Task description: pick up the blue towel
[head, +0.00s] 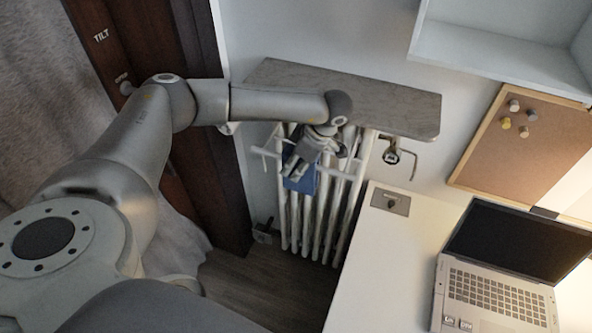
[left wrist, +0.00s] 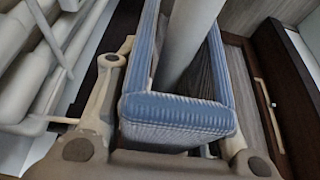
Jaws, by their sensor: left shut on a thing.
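The blue towel (head: 302,183) hangs on the white radiator (head: 325,215) below the grey shelf, partly hidden by my left gripper (head: 297,165). In the left wrist view the ribbed towel (left wrist: 178,112) is folded over a pale bar (left wrist: 190,40), with a side hanging on each side of it. My left gripper (left wrist: 172,120) is shut on the towel's folded top, one finger on the left and the other mostly hidden at the right. My right gripper is not in view.
A dark wooden door frame (head: 215,185) stands at left. A white desk (head: 385,262) with an open laptop (head: 495,285) is at right. Floor shows below the radiator.

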